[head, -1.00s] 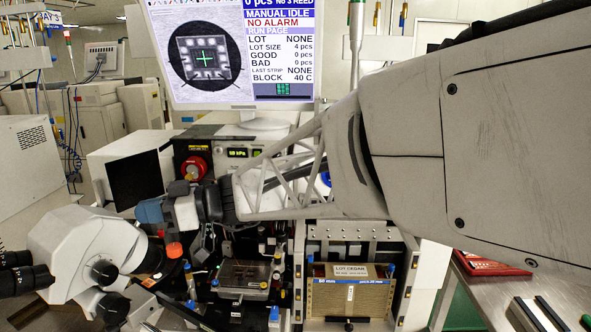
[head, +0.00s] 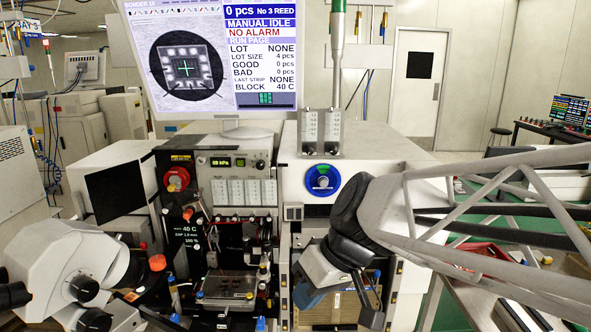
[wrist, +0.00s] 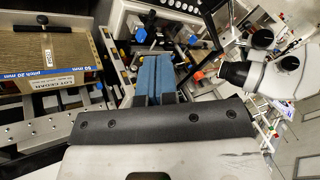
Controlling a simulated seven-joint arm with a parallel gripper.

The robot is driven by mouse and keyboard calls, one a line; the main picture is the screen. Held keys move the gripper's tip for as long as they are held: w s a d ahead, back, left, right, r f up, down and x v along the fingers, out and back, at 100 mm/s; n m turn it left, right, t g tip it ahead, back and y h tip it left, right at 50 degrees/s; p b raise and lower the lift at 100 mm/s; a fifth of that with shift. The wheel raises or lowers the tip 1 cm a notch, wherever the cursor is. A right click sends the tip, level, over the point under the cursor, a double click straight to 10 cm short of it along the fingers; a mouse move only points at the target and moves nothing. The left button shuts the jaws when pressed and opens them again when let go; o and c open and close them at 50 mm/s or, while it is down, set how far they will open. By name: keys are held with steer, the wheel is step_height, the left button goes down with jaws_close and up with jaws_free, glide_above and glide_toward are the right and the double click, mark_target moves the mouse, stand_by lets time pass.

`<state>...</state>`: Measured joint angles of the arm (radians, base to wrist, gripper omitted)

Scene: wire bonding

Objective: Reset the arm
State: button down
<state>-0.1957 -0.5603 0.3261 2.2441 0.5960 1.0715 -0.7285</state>
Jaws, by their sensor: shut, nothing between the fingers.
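My gripper (head: 330,297) is in the lower middle of the head view, at the end of my white lattice arm that comes in from the right. It is in front of the cardboard magazine box (head: 352,306) and partly hides it. In the wrist view, the blue fingers of my gripper (wrist: 153,58) lie side by side, shut, with nothing held between them. They point toward the bonder's work area, apart from the box at the left.
The bonding machine (head: 240,180) fills the middle, with a monitor (head: 215,60) above it. A white microscope (head: 75,265) stands at the lower left. In the wrist view the magazine box (wrist: 50,65) stands left of the fingers. Open floor shows at the right.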

steer(key=s+d+f+m+t+h, duration=0.1)
steer(key=s+d+f+m+h, duration=0.1)
steer(key=d, duration=0.6)
steer(key=s+d+f+m+t+h, duration=0.1)
steer(key=s+d+m+h, duration=0.3)
steer(key=d, duration=0.4)
steer(key=shift+s+d+f+m, duration=0.35)
steer(key=shift+s+f+m, duration=0.05)
steer(key=shift+s+m, duration=0.45)
steer(key=c, duration=1.8)
jaws_free()
steer(key=shift+c, duration=0.2)
